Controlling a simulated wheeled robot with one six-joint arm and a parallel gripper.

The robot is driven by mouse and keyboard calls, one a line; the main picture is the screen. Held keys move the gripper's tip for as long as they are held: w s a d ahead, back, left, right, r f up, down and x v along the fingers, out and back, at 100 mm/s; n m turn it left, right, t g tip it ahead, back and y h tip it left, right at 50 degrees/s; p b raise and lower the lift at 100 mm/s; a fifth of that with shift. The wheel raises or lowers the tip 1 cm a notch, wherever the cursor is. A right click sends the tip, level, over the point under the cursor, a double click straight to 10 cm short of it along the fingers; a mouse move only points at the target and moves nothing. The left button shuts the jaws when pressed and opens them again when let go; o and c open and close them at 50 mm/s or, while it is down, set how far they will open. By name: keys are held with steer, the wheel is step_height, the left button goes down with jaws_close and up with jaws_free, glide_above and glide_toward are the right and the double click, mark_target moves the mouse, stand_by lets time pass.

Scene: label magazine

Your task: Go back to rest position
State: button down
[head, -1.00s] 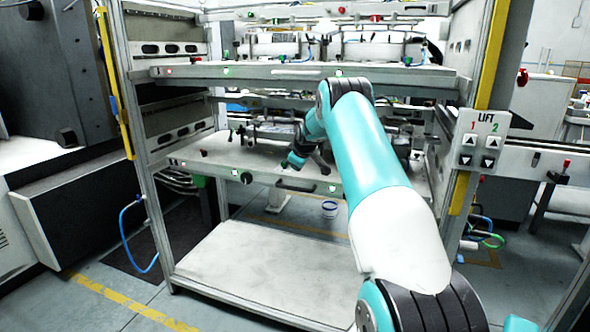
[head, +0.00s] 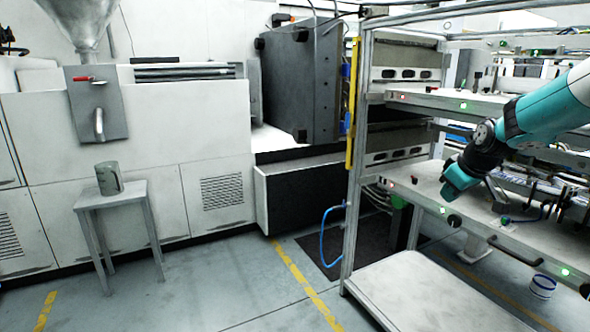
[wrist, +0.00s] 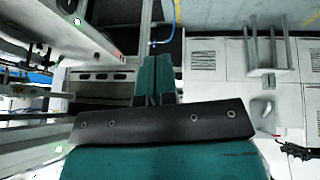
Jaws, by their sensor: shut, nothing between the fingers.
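My gripper (head: 452,188) is at the right of the head view, in front of the middle shelf (head: 425,178) of the metal rack. Its teal fingers point down and to the left. In the wrist view the two fingers (wrist: 156,72) lie side by side, shut with nothing between them. My arm comes in from the right edge of the head view.
The rack's front post (head: 356,170) and upper shelf (head: 440,99) are close to my arm. A small stool (head: 112,196) with a grey jug (head: 109,178) stands by the white machine (head: 165,140). The floor in front is clear.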

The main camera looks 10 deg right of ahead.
steer(key=s+a+r+n+g+y+p, duration=0.15)
steer(key=s+a+r, duration=0.25)
steer(key=s+a, duration=0.55)
steer(key=s+a+r+g+y+p, duration=0.15)
steer(key=s+a+r, duration=0.4)
steer(key=a, duration=0.75)
steer(key=s+a+g+p, duration=0.1)
steer(key=s+a, duration=0.3)
steer(key=s, duration=0.6)
steer(key=s+a+n+g+p, duration=0.1)
steer(key=s+a+p, duration=0.1)
steer(key=s, duration=0.8)
steer(key=shift+s+a+r+g+y, duration=0.3)
steer(key=shift+a+g+y, duration=0.1)
steer(key=shift+a, duration=0.45)
steer(key=shift+d, duration=0.1)
